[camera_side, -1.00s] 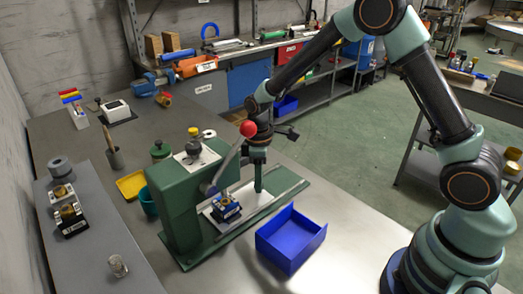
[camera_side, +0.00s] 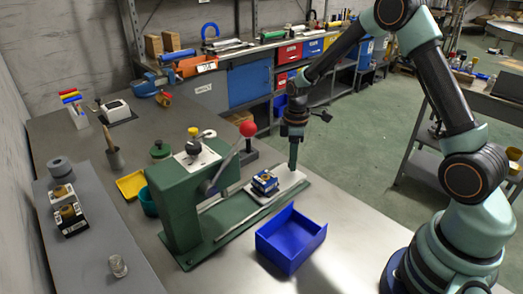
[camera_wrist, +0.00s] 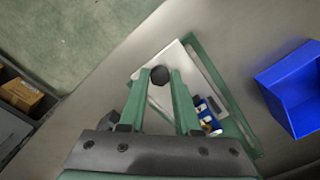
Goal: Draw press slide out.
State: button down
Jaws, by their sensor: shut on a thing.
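The green press (camera_side: 180,205) stands on the bench, with its red-ball lever (camera_side: 248,129) at its side. Its pale slide plate (camera_side: 290,181) sits on the green base rail (camera_side: 235,222), out to the right of the press body. A blue block with a pale and brassy top (camera_side: 265,182) rests on the slide; it also shows in the wrist view (camera_wrist: 207,115). My gripper (camera_side: 293,168) is at the slide's outer end. In the wrist view my gripper (camera_wrist: 160,78) is shut on the dark round knob (camera_wrist: 160,75) of the slide.
An empty blue bin (camera_side: 291,240) stands in front of the rail, close to the slide. A yellow tray (camera_side: 131,185) and a teal cup (camera_side: 148,202) are left of the press. The bench's back edge runs close behind the rail's outer end.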

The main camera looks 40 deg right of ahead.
jog(key=shift+d+r, duration=0.1)
jog(key=shift+d, duration=0.2)
jog(key=c, duration=0.6)
grip_release()
jog(key=shift+a, duration=0.1)
notch_tip(320, 180, up, 12)
